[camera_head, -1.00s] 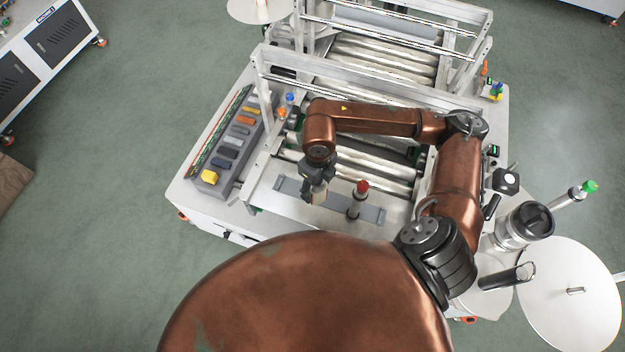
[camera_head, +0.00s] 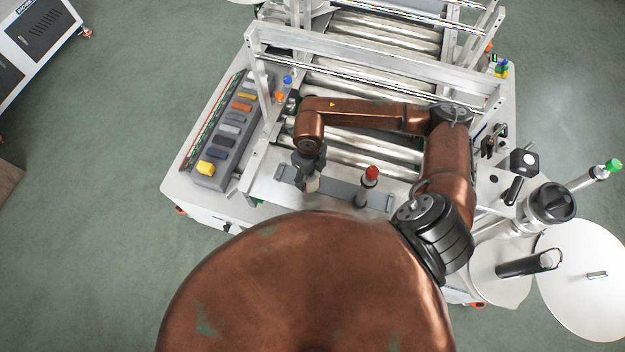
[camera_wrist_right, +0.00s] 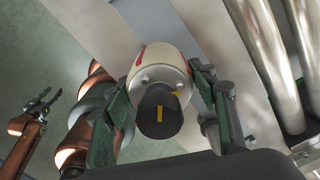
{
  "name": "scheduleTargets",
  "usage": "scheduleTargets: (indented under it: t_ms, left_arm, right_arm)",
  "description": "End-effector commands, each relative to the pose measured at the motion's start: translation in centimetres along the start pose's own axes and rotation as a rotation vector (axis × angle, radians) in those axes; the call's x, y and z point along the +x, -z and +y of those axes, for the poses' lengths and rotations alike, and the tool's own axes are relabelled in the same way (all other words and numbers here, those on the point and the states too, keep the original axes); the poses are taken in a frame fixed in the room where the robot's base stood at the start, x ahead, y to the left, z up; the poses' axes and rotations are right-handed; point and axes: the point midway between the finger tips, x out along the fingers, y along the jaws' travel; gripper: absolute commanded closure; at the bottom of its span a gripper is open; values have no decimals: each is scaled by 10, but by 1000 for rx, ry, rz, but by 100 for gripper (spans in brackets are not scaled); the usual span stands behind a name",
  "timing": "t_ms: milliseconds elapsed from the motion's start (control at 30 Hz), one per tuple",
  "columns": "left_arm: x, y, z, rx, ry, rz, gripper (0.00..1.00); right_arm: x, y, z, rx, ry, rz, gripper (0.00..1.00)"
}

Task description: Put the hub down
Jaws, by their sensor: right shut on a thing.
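The hub (camera_wrist_right: 160,70) is a cream cylinder with red marks and a black knob bearing a yellow stripe. My right gripper (camera_wrist_right: 160,100) is shut on it, with a green-padded finger on each side. In the head view, my right gripper (camera_head: 309,168) points down and the hub (camera_head: 312,185) shows pale below it, over the grey plate at the machine's front. Whether the hub touches the plate is hard to tell. My left gripper (camera_wrist_right: 44,101) shows small at the left of the wrist view, its fingers apart and empty.
The grey plate (camera_head: 345,190) lies in front of the rollers (camera_head: 360,142). A red-topped post (camera_head: 367,185) stands on it, right of the hub. A control box (camera_head: 214,158) with coloured buttons is at the left. A metal frame (camera_head: 370,62) crosses behind.

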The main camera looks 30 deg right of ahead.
Motion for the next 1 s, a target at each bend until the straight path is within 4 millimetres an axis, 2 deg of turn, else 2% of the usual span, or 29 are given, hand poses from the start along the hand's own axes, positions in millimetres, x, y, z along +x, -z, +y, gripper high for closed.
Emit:
scheduleTargets:
  t_ms: [100, 300, 800, 833, 1000]
  left_arm:
    - [-2, -8, 0, -2, 0, -11, 60]
    - [-6, -9, 0, -2, 0, -13, 60]
    - [2, -6, 0, 0, 0, -8, 60]
    - [2, -6, 0, 0, 1, -8, 60]
    - [1, -5, 0, 0, 0, -7, 60]
  right_arm:
    - [9, 2, 0, 1, -2, 3, 76]
    - [35, 2, 0, 4, -1, 3, 76]
    - [46, 2, -1, 3, 0, 1, 76]
    - [46, 3, -1, 3, 0, 2, 46]
    - [45, 3, -1, 3, 0, 2, 35]
